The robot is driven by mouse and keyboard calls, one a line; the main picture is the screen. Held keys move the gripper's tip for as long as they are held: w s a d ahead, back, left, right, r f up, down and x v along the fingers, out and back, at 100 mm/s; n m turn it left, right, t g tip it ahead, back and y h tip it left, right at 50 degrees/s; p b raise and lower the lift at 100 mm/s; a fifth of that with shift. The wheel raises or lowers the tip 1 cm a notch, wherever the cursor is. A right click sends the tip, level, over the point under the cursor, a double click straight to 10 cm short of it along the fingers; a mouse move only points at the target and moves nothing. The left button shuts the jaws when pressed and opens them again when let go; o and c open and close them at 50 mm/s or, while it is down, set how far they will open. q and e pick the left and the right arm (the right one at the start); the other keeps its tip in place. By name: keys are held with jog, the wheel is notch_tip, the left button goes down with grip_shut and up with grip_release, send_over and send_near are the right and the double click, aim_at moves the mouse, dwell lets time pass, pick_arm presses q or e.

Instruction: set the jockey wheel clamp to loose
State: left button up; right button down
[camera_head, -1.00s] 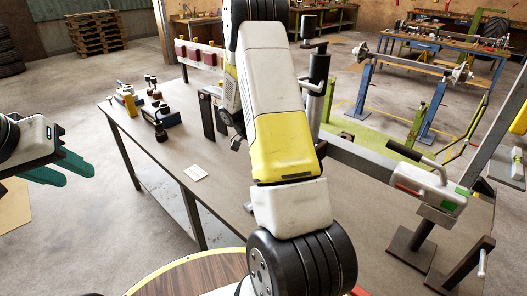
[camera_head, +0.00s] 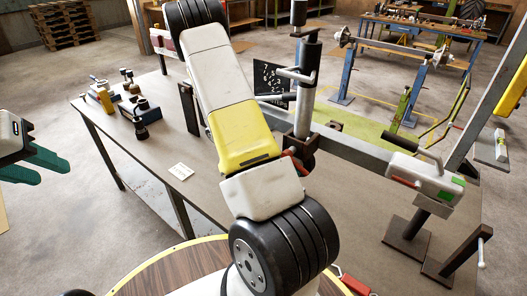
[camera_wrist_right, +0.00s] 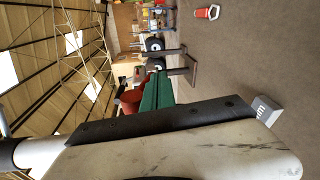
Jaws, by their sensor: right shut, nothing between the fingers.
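The jockey wheel post (camera_head: 306,85), an upright grey and black tube, stands at the drawbar in the head view. Around its lower part is a dark clamp (camera_head: 303,150) with a reddish piece beside it; its handle position is not clear. My right arm crosses just left of the clamp and hides its own gripper in the head view. In the right wrist view the right gripper's green fingers (camera_wrist_right: 156,92) show beyond the wrist body, shut and empty. My left gripper (camera_head: 52,172), with green fingers apart, is at the far left, well away from the post.
A dark panel (camera_head: 271,80) stands behind the post.

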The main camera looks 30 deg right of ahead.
jog(key=shift+s+d+r+g, duration=0.15)
jog(key=shift+s+r+g, duration=0.05)
jog(key=shift+s+g, duration=0.1)
jog(key=shift+r, duration=0.15)
dwell(1.3)
jog(key=w+a+f, duration=0.4)
jog(key=w+a, duration=0.1)
jog(key=w, duration=0.4)
jog(key=shift+w+a+f, duration=0.35)
jog(key=shift+w, duration=0.05)
